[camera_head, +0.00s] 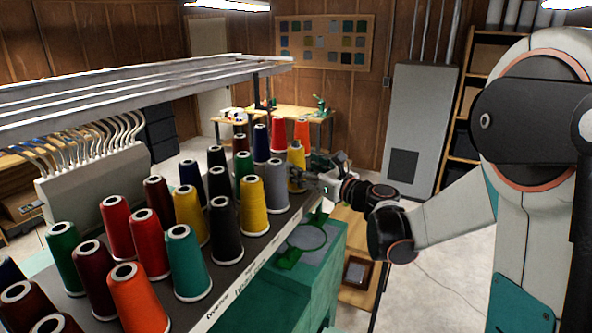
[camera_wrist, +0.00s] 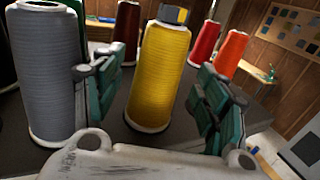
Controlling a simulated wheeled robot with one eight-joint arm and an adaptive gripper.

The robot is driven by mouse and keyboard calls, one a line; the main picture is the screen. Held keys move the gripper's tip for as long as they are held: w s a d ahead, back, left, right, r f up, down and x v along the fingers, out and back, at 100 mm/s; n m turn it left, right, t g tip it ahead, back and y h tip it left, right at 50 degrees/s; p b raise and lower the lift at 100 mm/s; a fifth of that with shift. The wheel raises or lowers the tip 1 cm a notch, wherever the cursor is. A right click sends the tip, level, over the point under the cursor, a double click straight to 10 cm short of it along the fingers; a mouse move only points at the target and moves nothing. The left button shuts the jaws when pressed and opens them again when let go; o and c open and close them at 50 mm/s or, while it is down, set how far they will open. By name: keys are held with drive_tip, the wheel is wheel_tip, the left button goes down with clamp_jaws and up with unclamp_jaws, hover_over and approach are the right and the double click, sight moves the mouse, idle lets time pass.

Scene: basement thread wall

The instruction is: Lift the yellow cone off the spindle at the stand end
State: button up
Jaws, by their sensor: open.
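The yellow cone (camera_head: 296,154) stands upright at the far right end of the stand in the head view. In the wrist view the yellow cone (camera_wrist: 160,75) stands between the two fingers, with a dark and yellow top. My gripper (camera_head: 298,180) is at the near side of this cone. In the wrist view my gripper (camera_wrist: 157,90) is open, one finger on each side, with a gap visible to the cone. The spindle under the cone is hidden.
A grey cone (camera_wrist: 45,70) stands close to the left finger. A red cone (camera_wrist: 203,44) and an orange cone (camera_wrist: 230,52) stand behind on the right. The stand (camera_head: 262,240) holds several more cones. A metal rail (camera_head: 140,90) runs above them.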

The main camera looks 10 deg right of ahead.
sight(303, 166)
drive_tip(key=x, duration=0.4)
drive_tip(key=shift+f, duration=0.1)
drive_tip(key=shift+s, duration=0.1)
drive_tip(key=shift+c, duration=0.3)
drive_tip(key=c, duration=1.2)
wheel_tip(303, 166, up, 20)
drive_tip(key=p, duration=0.1)
